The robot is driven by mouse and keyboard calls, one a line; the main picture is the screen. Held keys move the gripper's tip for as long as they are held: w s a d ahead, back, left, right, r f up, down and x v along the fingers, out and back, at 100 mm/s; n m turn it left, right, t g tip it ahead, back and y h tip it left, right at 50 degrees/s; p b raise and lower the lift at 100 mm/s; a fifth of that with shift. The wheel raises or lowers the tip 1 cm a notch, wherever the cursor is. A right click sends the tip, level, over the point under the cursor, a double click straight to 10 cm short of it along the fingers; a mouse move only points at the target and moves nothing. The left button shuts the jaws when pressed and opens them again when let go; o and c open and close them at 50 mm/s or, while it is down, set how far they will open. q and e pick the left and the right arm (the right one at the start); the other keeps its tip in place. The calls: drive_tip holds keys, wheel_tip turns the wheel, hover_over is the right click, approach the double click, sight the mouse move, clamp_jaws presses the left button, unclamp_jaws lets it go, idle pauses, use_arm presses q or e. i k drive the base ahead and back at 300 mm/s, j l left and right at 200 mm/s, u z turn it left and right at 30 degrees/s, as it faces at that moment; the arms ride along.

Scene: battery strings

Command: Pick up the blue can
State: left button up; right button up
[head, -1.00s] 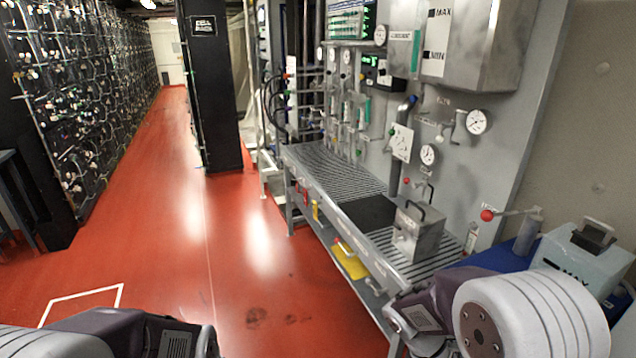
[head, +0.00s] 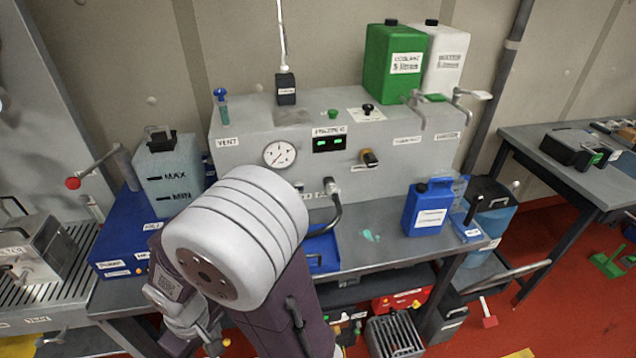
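The blue can (head: 428,208) stands upright on the right part of the grey bench, in front of the grey panel. It has a white label on its front and a dark cap at its top left. My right arm rises from the bottom of the head view, left of the can and well apart from it. No gripper fingers show on this arm. My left arm and gripper are out of view. Nothing holds the can.
A green can (head: 393,62) and a white can (head: 444,60) stand on the panel (head: 250,125). A hose curves down near my arm.

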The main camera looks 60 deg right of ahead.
sight(427, 205)
drive_tip(key=z, duration=3.15)
